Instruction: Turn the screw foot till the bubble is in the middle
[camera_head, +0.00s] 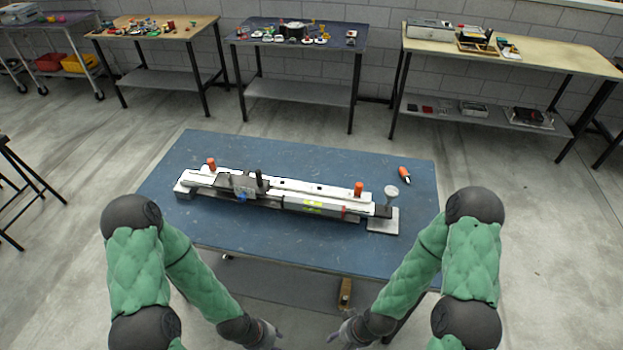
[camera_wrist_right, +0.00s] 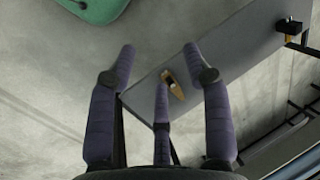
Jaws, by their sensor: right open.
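A long white rail assembly (camera_head: 285,187) lies across the blue table. A grey bar with a yellow-green level window (camera_head: 314,208) lies along its front right; the bubble is too small to make out. A round pale knob (camera_head: 391,191) stands at the right end, above a grey plate (camera_head: 383,222); I cannot tell whether it is the screw foot. My left gripper (camera_head: 270,336) is low in front of the table, its fingers too unclear to judge. My right gripper (camera_head: 344,331) is also low in front, apart from the rail; its spread, empty fingers show in the right wrist view (camera_wrist_right: 159,75).
Orange knobs (camera_head: 211,163) (camera_head: 358,189) stand on the rail. An orange-and-black tool (camera_head: 404,175) lies at the back right of the blue table (camera_head: 300,150). A brown object (camera_head: 345,292) sits on the lower shelf, between my arms. Several cluttered benches line the wall.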

